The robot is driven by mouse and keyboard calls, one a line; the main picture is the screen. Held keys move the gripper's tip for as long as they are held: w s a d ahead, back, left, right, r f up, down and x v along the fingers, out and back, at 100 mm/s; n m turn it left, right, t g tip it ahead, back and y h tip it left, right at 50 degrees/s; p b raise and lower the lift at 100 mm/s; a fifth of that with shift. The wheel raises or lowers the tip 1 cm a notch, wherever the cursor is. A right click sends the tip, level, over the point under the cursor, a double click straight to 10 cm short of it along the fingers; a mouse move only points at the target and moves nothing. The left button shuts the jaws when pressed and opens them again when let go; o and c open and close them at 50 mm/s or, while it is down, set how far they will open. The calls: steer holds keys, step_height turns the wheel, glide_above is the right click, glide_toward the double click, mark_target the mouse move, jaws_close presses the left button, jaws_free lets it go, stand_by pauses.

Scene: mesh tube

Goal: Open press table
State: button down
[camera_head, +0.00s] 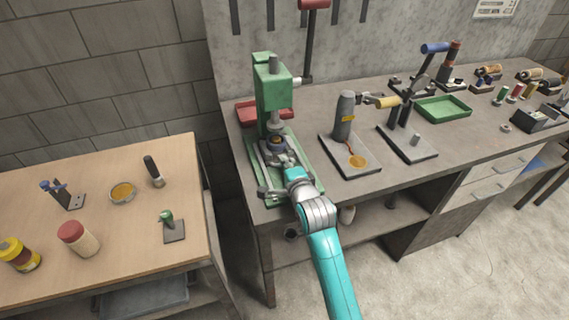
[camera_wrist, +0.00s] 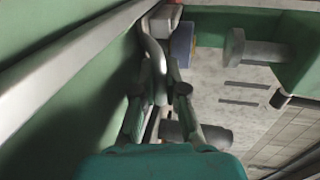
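The green press (camera_head: 272,90) stands upright at the left end of the grey workbench, on a green base (camera_head: 262,178). My gripper (camera_head: 283,158) reaches in low at the front of the press, over its base and below the ram. In the wrist view, my gripper (camera_wrist: 161,82) has its two fingers on either side of a curved grey bar (camera_wrist: 152,48), perhaps a handle of the press table. Whether the fingers grip it or only flank it is unclear. A blue-rimmed round part (camera_wrist: 182,45) sits just beyond, facing a grey ram-like cylinder (camera_wrist: 236,47).
To the right are a plate with a grey cylinder (camera_head: 344,117), a clamp stand (camera_head: 405,115) and a green tray (camera_head: 443,109). A wooden table (camera_head: 100,205) with small tools stands at the left.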

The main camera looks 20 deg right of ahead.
steer(key=v, duration=0.3)
steer(key=f+v, duration=0.1)
steer(key=v, duration=0.3)
steer(key=f+v, duration=0.1)
steer(key=v, duration=0.2)
steer(key=shift+s+f, duration=0.15)
steer(key=shift+s, duration=0.55)
steer(key=c, duration=1.5)
jaws_free()
steer(key=v, duration=1.2)
steer(key=shift+f, duration=0.1)
